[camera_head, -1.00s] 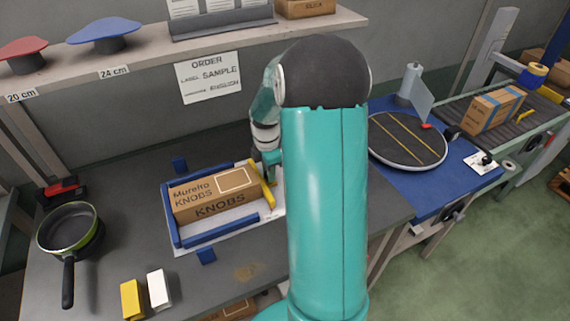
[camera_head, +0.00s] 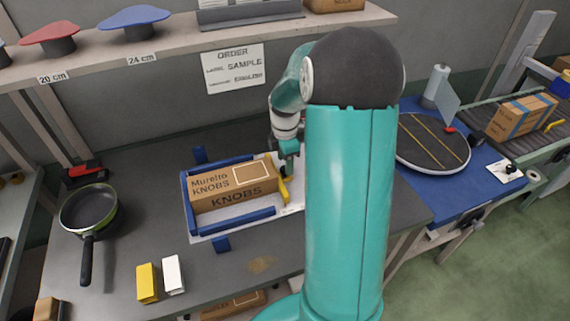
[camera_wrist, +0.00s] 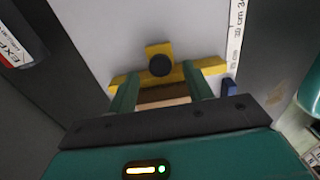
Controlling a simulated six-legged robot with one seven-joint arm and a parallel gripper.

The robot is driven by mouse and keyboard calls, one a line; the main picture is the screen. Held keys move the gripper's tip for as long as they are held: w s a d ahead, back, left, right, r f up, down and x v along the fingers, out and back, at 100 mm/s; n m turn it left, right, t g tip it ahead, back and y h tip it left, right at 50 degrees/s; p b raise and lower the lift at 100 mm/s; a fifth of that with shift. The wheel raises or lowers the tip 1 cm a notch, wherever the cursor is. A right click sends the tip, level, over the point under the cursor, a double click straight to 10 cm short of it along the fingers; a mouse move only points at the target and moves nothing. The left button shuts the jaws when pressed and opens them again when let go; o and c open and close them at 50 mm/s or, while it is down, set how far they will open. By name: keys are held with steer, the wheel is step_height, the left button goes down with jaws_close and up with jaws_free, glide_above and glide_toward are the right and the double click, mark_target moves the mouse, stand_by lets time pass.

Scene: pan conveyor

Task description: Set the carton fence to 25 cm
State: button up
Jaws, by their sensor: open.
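The carton fence is a yellow bar (camera_head: 284,191) at the right end of a white board with blue rails, beside a brown KNOBS carton (camera_head: 215,199). In the wrist view the fence (camera_wrist: 212,66) has a yellow tab with a round black knob (camera_wrist: 160,65). My gripper (camera_head: 289,172) is just above the fence. In the wrist view my gripper (camera_wrist: 161,92) is open, its two green fingers apart over the bar; I cannot tell whether they touch it. A white scale (camera_wrist: 235,40) with cm marks runs beside the fence; its numbers are hard to read.
A green-rimmed pan (camera_head: 88,209) lies at left. A yellow block (camera_head: 147,283) and a white block (camera_head: 173,274) stand at the front. A round turntable (camera_head: 432,143) is on the blue bench at right. My arm hides part of the table's right side.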

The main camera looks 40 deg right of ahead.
step_height(320, 180, up, 12)
steer(key=shift+f, duration=0.2)
stand_by(0.4)
